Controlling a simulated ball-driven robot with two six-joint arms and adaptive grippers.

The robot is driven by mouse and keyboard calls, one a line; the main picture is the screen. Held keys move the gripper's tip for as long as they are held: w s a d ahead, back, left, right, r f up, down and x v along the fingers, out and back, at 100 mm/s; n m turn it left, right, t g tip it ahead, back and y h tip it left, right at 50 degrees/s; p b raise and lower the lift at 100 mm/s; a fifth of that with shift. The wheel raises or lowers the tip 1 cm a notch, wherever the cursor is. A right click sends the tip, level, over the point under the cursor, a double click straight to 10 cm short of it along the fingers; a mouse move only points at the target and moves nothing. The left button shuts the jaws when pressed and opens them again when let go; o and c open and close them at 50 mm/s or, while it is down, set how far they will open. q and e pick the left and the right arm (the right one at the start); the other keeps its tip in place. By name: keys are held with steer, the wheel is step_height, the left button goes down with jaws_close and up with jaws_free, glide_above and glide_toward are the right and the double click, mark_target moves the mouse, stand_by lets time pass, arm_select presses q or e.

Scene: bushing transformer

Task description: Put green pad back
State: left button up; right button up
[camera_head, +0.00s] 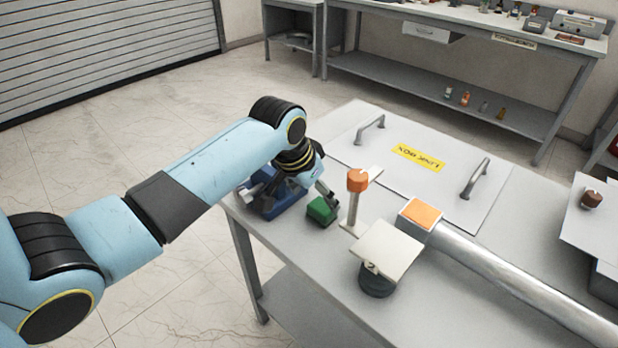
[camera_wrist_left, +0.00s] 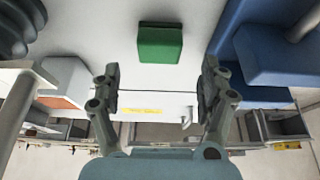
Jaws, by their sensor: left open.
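The green pad (camera_head: 321,211) is a small green block on the grey table, beside a blue fixture (camera_head: 284,207). In the left wrist view the green pad (camera_wrist_left: 160,45) lies ahead of my fingers, centred between them, with the blue fixture (camera_wrist_left: 255,55) to its right. My left gripper (camera_head: 298,191) is open and empty, reaching over the table edge by the blue fixture; its spread fingers also show in the wrist view (camera_wrist_left: 160,84). The pad lies apart from both fingers in the wrist view. My right gripper is out of view.
An orange-topped post (camera_head: 356,183) stands right of the pad. A beige plate on a dark round base (camera_head: 377,283) and a metal tube with an orange end (camera_head: 500,268) lie nearer. A labelled panel with two handles (camera_head: 398,167) covers the table's back. A workbench (camera_head: 470,30) stands behind.

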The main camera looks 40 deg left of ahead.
arm_select(q)
steer(key=v, duration=0.6)
steer(key=shift+r, duration=0.1)
